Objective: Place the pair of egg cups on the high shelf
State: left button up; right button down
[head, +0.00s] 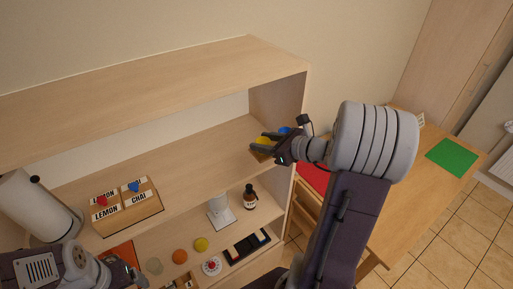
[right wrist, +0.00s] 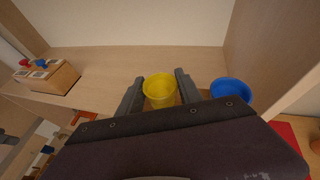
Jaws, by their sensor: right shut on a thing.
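The yellow egg cup (right wrist: 160,87) sits between the fingers of my right gripper (right wrist: 160,92), which is shut on it. In the head view the yellow cup (head: 263,140) shows partly behind the right gripper (head: 264,149). The blue egg cup (right wrist: 230,91) is just right of it, outside the fingers; a little of it shows in the head view (head: 284,130). A brown wooden piece (head: 260,156) shows below the yellow cup. Both cups are over the right end of the high shelf (head: 190,150); I cannot tell whether they touch it. My left gripper (head: 133,272) is low at left, its jaws unclear.
A wooden box with lemon and chai labels (head: 127,207) stands on the same shelf at left, near a paper roll (head: 38,205). The shelf's right side panel (head: 283,100) is close to the right gripper. A brown bottle (head: 250,197) and several small items stand on the lower shelf.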

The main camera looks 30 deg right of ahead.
jog(key=w+f, duration=0.1)
jog(key=w, duration=0.1)
jog(key=w+f, duration=0.1)
jog(key=w, duration=0.1)
jog(key=w+f+p, duration=0.1)
jog(key=w+f, duration=0.1)
jog(key=w, duration=0.1)
jog(key=shift+w, duration=0.1)
jog(key=shift+f, duration=0.25)
jog(key=f+p, duration=0.1)
jog(key=f, duration=0.2)
jog(key=shift+s+f, duration=0.2)
jog(key=shift+w+f, duration=0.1)
jog(key=shift+w, duration=0.05)
jog(key=c, duration=0.8)
grip_release()
jog(key=shift+s+a, duration=0.1)
jog(key=shift+s, duration=0.1)
